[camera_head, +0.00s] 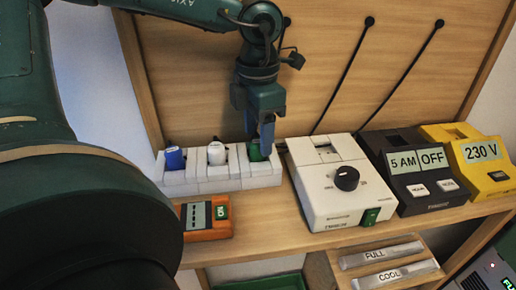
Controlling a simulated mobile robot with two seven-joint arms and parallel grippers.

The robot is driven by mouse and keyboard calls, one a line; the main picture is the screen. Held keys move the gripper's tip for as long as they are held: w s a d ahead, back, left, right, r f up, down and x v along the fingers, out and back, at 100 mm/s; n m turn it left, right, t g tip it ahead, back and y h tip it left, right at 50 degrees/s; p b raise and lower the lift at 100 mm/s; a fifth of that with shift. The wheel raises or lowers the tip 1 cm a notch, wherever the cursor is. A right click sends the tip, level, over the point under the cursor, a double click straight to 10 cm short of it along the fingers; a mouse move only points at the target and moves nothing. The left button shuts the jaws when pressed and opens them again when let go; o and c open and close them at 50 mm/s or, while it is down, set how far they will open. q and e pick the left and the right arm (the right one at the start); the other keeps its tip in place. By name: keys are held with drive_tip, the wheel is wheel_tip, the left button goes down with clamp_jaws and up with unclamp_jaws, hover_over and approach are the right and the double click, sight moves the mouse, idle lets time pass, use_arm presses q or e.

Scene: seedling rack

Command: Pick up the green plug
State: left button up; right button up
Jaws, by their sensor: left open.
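The green plug (255,153) stands in the right part of a white slotted holder (212,183) on the wooden shelf. A blue plug (175,158) and a white plug (216,153) stand in the same holder to its left. My left gripper (260,138) points down right at the green plug, with its fingers open and partly covering it. I cannot tell whether the fingers touch the plug. My right gripper is not in view.
A white box with a black knob (346,178) stands close right of the holder. A dark timer (416,170) and a yellow 230 V box (478,155) stand further right. An orange device (203,217) lies in front. A wooden back panel rises behind.

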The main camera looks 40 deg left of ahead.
use_arm(q)
drive_tip(key=shift+f, duration=1.25)
drive_tip(key=shift+c, duration=0.5)
drive_tip(key=c, duration=1)
drive_tip(key=shift+o, duration=0.2)
drive_tip(key=shift+r, duration=0.1)
